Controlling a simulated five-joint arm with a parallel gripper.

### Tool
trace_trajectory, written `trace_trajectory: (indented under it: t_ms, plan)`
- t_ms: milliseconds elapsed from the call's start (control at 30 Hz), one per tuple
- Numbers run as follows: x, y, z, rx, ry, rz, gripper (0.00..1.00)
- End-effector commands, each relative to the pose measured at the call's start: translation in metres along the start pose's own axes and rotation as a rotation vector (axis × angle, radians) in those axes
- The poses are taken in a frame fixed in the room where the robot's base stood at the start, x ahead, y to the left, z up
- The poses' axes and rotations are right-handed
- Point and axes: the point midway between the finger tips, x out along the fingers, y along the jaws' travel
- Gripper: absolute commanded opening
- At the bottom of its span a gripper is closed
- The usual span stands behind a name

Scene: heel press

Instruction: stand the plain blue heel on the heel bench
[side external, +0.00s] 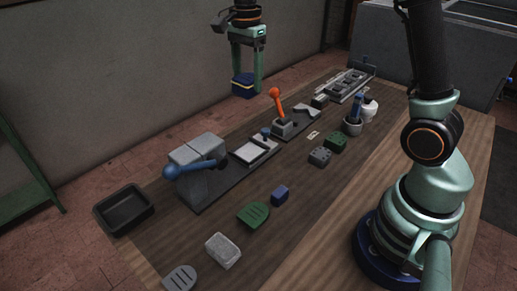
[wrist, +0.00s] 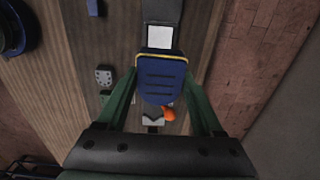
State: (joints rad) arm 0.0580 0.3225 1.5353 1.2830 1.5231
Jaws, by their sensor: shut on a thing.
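My gripper (side external: 245,88) is high above the back edge of the table, shut on a blue heel (side external: 242,80) with a yellow stripe. In the wrist view the same striped heel (wrist: 160,82) shows dark slots across its face and sits between the fingers (wrist: 162,90). A small plain blue block (side external: 280,195) lies on the table in front of the press; it may be the plain blue heel. A grey bench with a pale square pad (side external: 256,150) stands beside the press; I cannot tell if it is the heel bench.
A grey press with a blue lever (side external: 192,168) and an orange lever (side external: 277,100) stand along the back. A green slotted heel (side external: 254,214), a grey block (side external: 223,250), a green block (side external: 336,142) and a black tray (side external: 124,209) are around.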

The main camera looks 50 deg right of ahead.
Motion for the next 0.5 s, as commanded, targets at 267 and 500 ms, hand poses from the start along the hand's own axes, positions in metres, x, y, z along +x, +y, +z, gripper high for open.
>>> trace_trajectory:
  t_ms: [267,500]
  plan:
    - [-0.015,0.031,-0.009,0.000,0.000,-0.001,0.09]
    - [-0.011,0.097,-0.022,-0.003,0.001,-0.004,0.09]
